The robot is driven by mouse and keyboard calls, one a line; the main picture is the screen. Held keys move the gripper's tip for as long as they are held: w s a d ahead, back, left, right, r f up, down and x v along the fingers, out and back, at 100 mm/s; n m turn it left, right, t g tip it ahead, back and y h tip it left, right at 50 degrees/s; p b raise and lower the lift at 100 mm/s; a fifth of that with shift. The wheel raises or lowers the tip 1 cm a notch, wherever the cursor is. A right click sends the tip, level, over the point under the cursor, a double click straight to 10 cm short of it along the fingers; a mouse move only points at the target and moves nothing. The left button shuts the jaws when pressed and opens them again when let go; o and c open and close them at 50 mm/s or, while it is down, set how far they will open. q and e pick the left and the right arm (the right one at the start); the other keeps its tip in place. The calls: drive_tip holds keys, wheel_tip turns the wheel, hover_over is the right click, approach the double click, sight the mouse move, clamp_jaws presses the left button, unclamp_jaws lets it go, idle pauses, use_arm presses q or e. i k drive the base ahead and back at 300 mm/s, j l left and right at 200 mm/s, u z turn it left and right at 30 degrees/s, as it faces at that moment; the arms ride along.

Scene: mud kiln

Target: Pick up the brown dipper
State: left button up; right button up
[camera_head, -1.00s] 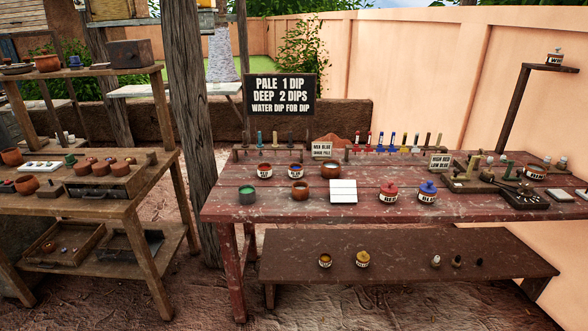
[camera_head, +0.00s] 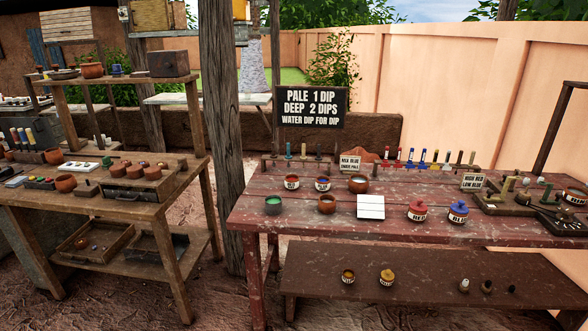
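Several thin upright dippers stand in a row along the back of the red table (camera_head: 340,237). At the left of the row, a teal-topped dipper (camera_head: 289,150) stands beside darker ones, including a brownish one (camera_head: 320,152). Farther right are red, blue and yellow ones, then a brownish dipper (camera_head: 460,157). They are too small for me to tell which is the brown dipper. Neither of my grippers is in view.
A low bench (camera_head: 430,285) stands in front. A wooden post (camera_head: 220,130) separates it from a cluttered wooden table (camera_head: 130,209) at left.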

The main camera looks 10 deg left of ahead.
sight(273, 156)
drive_tip(key=i+j+z, duration=0.2)
drive_tip(key=j, duration=0.15)
drive_tip(key=i+j+z, duration=0.2)
drive_tip(key=j, duration=0.15)
drive_tip(key=i+j+z, duration=0.2)
drive_tip(key=j, duration=0.15)
drive_tip(key=i+j+z, duration=0.15)
drive_tip(key=j, duration=0.25)
drive_tip(key=j+z, duration=0.2)
drive_tip(key=j, duration=0.25)
